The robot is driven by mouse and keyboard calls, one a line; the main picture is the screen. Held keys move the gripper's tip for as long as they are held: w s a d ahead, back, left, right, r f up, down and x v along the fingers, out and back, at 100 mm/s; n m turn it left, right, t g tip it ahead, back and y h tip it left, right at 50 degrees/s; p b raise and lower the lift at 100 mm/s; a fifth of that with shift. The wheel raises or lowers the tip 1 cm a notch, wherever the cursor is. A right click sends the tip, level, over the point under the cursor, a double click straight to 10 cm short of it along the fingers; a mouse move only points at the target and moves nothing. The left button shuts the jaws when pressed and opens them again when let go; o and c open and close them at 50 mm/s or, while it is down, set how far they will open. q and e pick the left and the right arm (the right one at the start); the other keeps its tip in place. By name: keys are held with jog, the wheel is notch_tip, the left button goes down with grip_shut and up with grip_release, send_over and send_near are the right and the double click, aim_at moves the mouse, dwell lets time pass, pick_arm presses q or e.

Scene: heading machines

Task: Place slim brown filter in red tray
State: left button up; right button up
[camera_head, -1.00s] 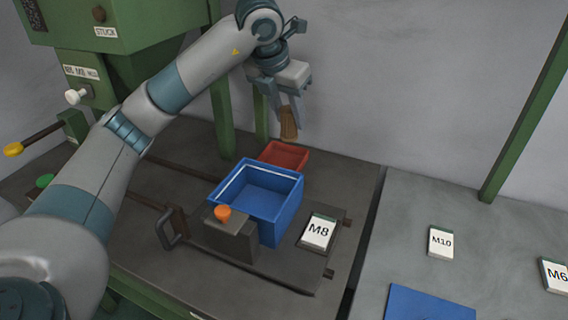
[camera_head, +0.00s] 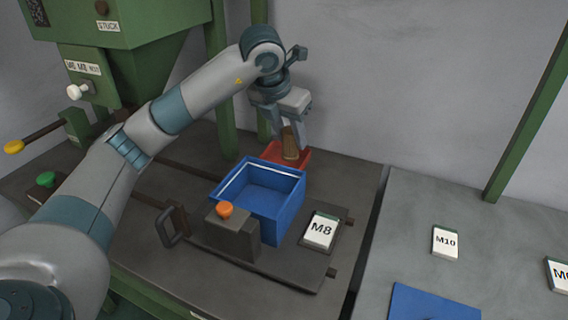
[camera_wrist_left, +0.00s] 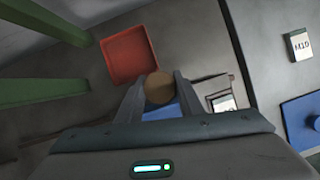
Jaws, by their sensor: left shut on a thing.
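The slim brown filter (camera_head: 290,144) is held upright between the fingers of my left gripper (camera_head: 288,140). In the head view its lower end overlaps the red tray (camera_head: 271,157), which stands behind the blue bin. In the left wrist view the filter's round end (camera_wrist_left: 158,88) shows between the fingertips (camera_wrist_left: 157,93), and the red tray (camera_wrist_left: 129,54) lies beyond it, up and to the left, empty. In that view the filter's end appears at the tray's lower right corner. My left gripper is shut on the filter. My right gripper is not in view.
An empty blue bin (camera_head: 297,204) stands right in front of the red tray. A block with an orange knob (camera_head: 225,209) and an M8 box (camera_head: 320,230) are nearby. An M10 box (camera_head: 445,242) lies on the right table.

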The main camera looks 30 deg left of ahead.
pick_arm(q)
jog(key=shift+w, duration=0.1)
